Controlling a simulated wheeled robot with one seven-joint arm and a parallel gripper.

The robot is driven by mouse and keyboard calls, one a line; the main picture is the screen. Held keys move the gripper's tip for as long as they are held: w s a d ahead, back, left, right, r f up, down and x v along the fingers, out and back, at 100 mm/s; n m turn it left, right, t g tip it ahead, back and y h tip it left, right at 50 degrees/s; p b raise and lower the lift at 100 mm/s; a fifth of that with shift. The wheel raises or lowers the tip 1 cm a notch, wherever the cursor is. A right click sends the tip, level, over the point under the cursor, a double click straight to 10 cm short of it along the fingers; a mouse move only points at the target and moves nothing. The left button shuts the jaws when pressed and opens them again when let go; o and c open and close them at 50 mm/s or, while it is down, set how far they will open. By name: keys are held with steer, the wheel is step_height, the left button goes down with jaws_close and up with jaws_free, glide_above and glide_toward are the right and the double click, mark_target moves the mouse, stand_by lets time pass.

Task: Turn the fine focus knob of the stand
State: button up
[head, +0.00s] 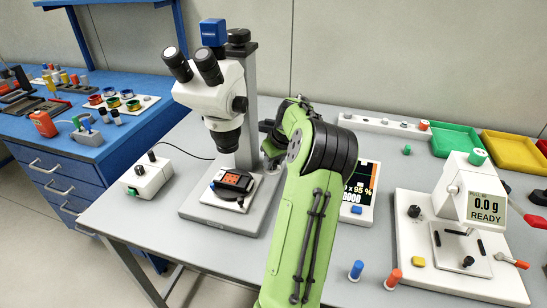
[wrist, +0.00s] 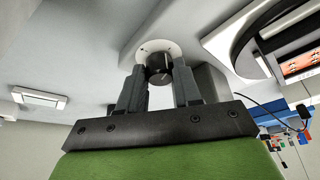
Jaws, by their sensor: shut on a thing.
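The stand (head: 251,95) is a grey column on a flat base, carrying a white stereo microscope (head: 215,92). The fine focus knob (wrist: 159,68) is a small dark cylinder with a pale mark, in front of a round white plate (wrist: 146,48) in the wrist view. My gripper (wrist: 158,80) has one finger on each side of the knob and is shut on it. In the head view my green arm reaches to the right side of the column. The arm hides the knob and most of the gripper there.
A dark round holder with an orange board (head: 233,181) sits on the stand's base. A white control box (head: 147,174) is at left. A display unit (head: 363,190) and a white tester reading READY (head: 470,205) stand right of my arm.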

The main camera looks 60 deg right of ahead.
steer(key=shift+r+n+p, duration=0.2)
steer(key=shift+n+p, duration=0.2)
steer(key=shift+n, duration=0.1)
steer(key=shift+f+n+y, duration=0.2)
steer(key=shift+n+y, duration=0.2)
steer(key=o, duration=1)
steer(key=shift+o, duration=0.2)
steer(key=p+v, duration=0.5)
steer(key=v, duration=1)
steer(key=shift+s+r, duration=0.3)
steer(key=shift+a, duration=0.1)
